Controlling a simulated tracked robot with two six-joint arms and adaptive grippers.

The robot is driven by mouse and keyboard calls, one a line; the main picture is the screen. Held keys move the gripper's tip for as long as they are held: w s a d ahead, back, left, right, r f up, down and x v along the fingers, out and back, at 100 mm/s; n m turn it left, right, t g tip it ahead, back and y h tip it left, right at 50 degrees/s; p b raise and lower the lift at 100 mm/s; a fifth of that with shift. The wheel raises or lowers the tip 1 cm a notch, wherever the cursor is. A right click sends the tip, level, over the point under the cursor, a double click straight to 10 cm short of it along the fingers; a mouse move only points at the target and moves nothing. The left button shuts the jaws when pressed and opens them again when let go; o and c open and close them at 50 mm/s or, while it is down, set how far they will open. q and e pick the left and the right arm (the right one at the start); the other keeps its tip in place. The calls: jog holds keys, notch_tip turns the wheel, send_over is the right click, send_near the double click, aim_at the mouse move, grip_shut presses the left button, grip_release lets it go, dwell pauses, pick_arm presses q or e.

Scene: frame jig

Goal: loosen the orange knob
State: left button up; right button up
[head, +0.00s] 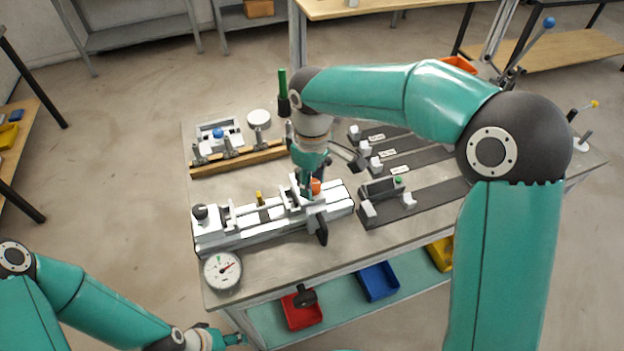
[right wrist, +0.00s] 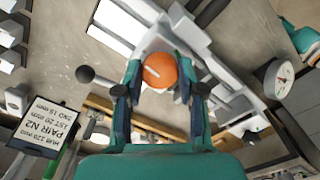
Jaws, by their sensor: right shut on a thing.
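The orange knob (head: 316,187) sits on the white jig (head: 270,221) at the table's front, partly hidden by my right gripper (head: 309,186). In the right wrist view the knob (right wrist: 160,71) is round with a short white line on its face. The two fingers of my right gripper (right wrist: 163,88) stand on either side of it, and it is shut on the knob. My left gripper (head: 235,339) is low at the left, in front of the table and away from the jig. It is too small to tell whether it is open.
A round dial gauge (head: 222,271) lies at the table's front left corner. Dark rails with grey blocks (head: 398,209) are right of the jig. A wooden bar (head: 238,158) with clamps is behind it. Red (head: 301,312) and blue bins (head: 378,281) sit on the lower shelf.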

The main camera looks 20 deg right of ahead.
jog(key=o, duration=1.1)
jog(key=shift+o, duration=0.2)
notch_tip(320, 180, up, 12)
jog(key=shift+f, duration=0.1)
